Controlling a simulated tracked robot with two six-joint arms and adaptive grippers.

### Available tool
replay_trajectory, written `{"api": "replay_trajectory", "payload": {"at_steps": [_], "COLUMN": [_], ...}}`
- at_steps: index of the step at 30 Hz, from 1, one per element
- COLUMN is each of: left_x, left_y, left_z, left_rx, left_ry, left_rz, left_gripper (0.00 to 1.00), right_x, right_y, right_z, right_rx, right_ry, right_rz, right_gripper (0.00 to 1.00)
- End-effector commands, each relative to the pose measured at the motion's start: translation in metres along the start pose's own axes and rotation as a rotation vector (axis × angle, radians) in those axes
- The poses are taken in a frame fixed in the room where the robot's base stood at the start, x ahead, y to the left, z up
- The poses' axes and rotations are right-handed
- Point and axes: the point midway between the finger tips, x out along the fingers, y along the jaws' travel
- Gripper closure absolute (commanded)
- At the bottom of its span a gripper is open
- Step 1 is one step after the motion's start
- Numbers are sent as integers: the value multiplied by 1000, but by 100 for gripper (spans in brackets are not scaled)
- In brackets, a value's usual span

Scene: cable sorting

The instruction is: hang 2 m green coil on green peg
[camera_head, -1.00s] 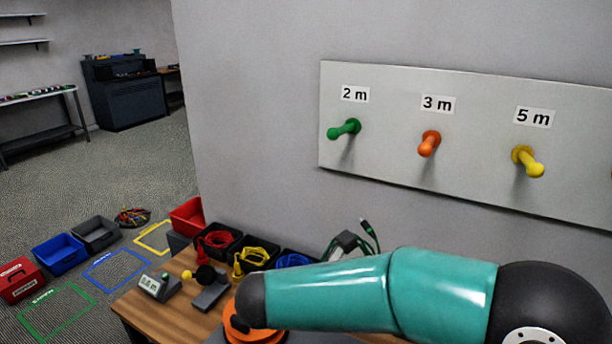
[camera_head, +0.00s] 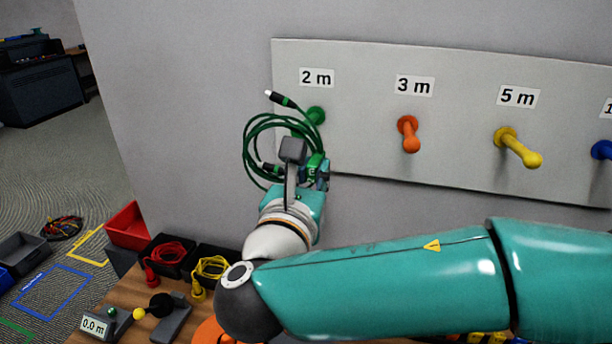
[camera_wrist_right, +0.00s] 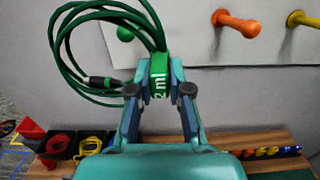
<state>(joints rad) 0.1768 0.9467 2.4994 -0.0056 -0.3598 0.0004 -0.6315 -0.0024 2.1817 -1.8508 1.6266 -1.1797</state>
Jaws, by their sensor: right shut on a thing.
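The green coil (camera_head: 262,143) is a bundle of green cable loops with black connectors, held up at the board by my right gripper (camera_head: 306,168). In the right wrist view, my right gripper (camera_wrist_right: 158,92) is shut on the green tag marked 2 m (camera_wrist_right: 159,76), with the loops (camera_wrist_right: 72,48) hanging off to the left. The green peg (camera_head: 316,114) under the "2 m" label is just behind and right of the coil, partly covered by it. I cannot tell whether the peg passes through the loops. My left gripper is not in view.
The orange peg (camera_head: 408,134), yellow peg (camera_head: 518,147) and blue peg (camera_head: 602,149) stick out of the board to the right. Below, the wooden table (camera_head: 128,292) carries black bins with a red coil (camera_head: 166,254) and a yellow coil (camera_head: 209,266), and a meter reading 0.0 m (camera_head: 95,325).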

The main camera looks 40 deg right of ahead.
Motion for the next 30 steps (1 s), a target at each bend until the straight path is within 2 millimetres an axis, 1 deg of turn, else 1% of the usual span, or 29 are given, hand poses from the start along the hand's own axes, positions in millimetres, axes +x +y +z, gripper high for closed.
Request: {"api": "replay_trajectory", "payload": {"at_steps": [3,30], "left_x": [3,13], "left_y": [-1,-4], "left_z": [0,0], "left_rx": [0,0], "left_ry": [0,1], "left_rz": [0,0], "left_gripper": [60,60], "right_x": [10,73], "right_y": [-3,-5], "right_z": [-2,-10], "right_rx": [2,1], "right_ry": [0,1], "right_rz": [-7,-11], "right_gripper": [100,100]}}
